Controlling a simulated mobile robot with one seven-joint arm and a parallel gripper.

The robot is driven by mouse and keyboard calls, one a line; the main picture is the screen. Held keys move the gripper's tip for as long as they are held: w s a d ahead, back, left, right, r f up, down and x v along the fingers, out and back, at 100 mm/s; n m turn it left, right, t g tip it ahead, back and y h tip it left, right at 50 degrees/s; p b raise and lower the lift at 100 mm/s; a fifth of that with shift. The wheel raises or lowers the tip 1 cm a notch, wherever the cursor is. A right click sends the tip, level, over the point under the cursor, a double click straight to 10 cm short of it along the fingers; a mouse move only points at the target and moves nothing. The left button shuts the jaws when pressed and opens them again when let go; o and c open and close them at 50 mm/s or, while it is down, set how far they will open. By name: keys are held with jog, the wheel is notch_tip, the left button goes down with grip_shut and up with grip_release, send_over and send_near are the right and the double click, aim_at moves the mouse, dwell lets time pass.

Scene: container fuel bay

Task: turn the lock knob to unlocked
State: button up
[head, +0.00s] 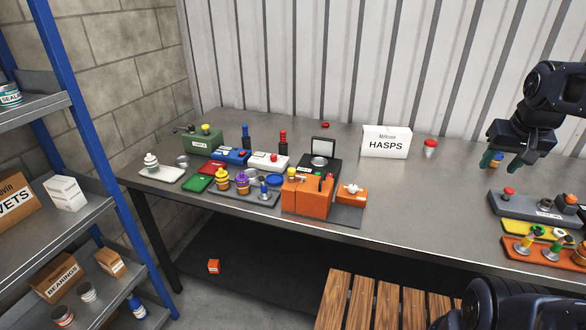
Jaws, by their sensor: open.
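No knob is clearly marked as the lock knob from this distance. A small orange block (352,196) with a white knob-like top (353,188) stands right beside a larger orange box (307,197) in the middle of the bench. The box has small fittings on top, too small to read. My gripper (493,161) hangs above the right part of the bench, well to the right of these and apart from them. It is open, with teal and orange fingertips, and nothing shows between them.
The grey bench (415,215) is clear between the orange block and the right-hand fixtures (535,207). A HASPS box (386,142) and a red-topped jar (430,148) stand at the back. Several small devices crowd the left. A slatted wooden surface (375,305) is in front.

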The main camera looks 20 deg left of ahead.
jog(key=w+a+r+g, duration=0.1)
jog(key=w+a+r, duration=0.1)
jog(key=w+a, duration=0.75)
jog(key=n+g, duration=0.3)
send_over(292, 169)
notch_tip(292, 169, down, 9)
notch_tip(292, 169, down, 10)
jog(key=shift+f, duration=0.15)
jog(key=c, duration=1)
